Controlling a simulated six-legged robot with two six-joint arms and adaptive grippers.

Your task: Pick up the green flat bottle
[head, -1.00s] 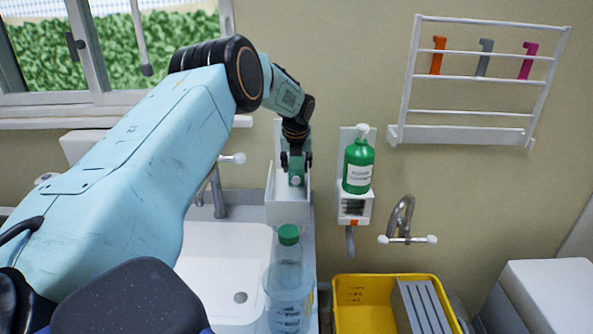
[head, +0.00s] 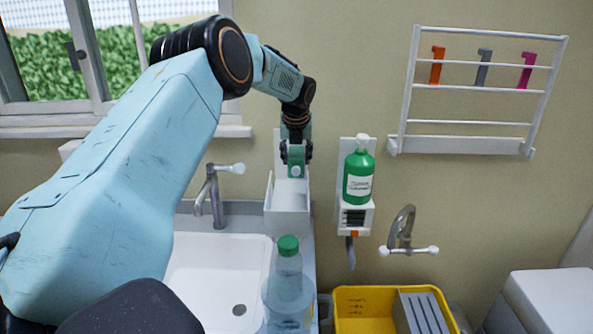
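My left gripper (head: 296,158) points down at the back wall, just above a white open-topped wall box (head: 287,221). A small green part with a pale round spot shows at its tip; I cannot tell whether this is the gripper's own or something held. The finger gap is not clear. A green bottle (head: 358,182) with a white top and white label stands upright in a white wall holder (head: 354,217), to the right of the gripper and apart from it. A clear bottle (head: 287,290) with a green cap (head: 288,245) stands in front. My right gripper is not in view.
A white sink (head: 215,275) with a tap (head: 212,190) lies below my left arm. A yellow crate (head: 365,295) with a grey ribbed insert stands front right, below a second tap (head: 402,235). A white rack (head: 470,128) hangs on the wall at right.

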